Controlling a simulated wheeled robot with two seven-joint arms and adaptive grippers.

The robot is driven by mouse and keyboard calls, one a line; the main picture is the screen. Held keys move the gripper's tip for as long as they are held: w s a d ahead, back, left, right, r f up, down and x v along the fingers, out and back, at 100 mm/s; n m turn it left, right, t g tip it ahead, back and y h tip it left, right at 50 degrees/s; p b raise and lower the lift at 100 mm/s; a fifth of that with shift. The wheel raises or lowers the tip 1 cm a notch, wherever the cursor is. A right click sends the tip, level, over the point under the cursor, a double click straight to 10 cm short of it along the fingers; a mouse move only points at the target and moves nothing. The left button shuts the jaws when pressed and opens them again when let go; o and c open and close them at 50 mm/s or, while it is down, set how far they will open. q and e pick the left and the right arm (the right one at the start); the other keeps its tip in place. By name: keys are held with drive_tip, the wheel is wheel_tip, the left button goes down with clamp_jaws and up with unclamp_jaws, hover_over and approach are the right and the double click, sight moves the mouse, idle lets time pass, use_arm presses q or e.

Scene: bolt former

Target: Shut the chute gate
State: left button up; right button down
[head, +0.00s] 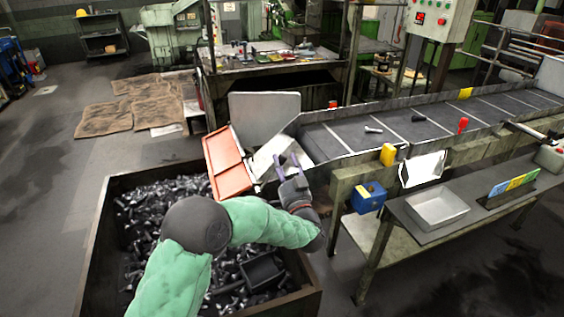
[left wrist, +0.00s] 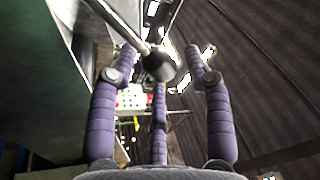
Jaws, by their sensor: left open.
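The chute (head: 268,155) is a pale metal trough at the left end of the conveyor. An orange-red panel (head: 224,158), which looks like the gate, stands tilted on its left side, above the bolt bin. My left gripper (head: 288,160) is open, with purple fingers, right at the chute's lower right side. In the left wrist view a metal rod with a dark ball knob (left wrist: 160,66) lies between my spread fingers (left wrist: 165,62); I cannot tell if they touch it. The rod's join to the gate is hidden. My right gripper is not in view.
A large bin (head: 98,240) full of dark bolts stands below the chute. The conveyor (head: 440,122) runs to the right with a few bolts on it. A side bench (head: 470,232) with a metal tray (head: 437,208) and a blue box (head: 368,197) are at the right.

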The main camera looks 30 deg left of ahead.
use_arm(q)
drive_tip(key=shift+x, duration=1.2)
clamp_jaws()
drive_tip(key=shift+a+r, duration=0.1)
drive_tip(key=shift+r, duration=0.1)
